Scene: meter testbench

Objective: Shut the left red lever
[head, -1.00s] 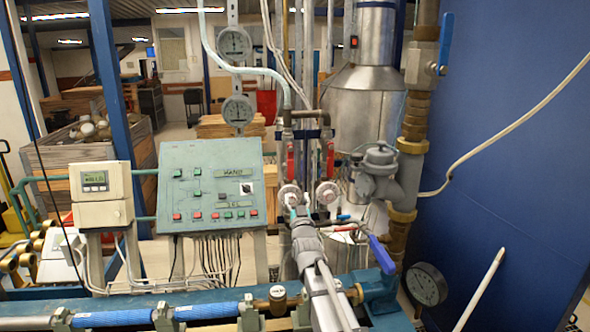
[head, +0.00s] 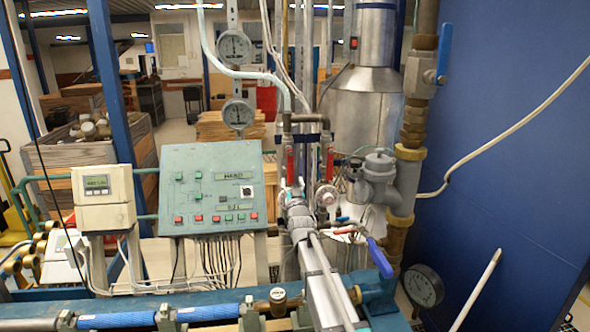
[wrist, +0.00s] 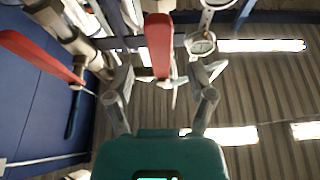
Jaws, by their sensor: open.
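The left red lever (head: 290,165) hangs upright on its pipe in the head view, right of the control panel. The right red lever (head: 330,163) hangs beside it. My gripper (head: 292,190) is just below the left lever in the head view, its fingertips hard to make out there. In the wrist view my gripper (wrist: 163,78) is open, one finger on each side of a red lever (wrist: 158,45), with gaps to both fingers. From the mirrored layout this is the left lever. The other red lever (wrist: 38,55) slants at the picture's left, outside the fingers.
Two dial gauges (head: 237,112) stand above left of the levers. A control panel (head: 212,187) is to the left. A grey meter body (head: 377,175) and brass-fitted pipe stand close on the right. A blue-handled valve (head: 380,255) is below right. A blue wall (head: 500,150) bounds the right.

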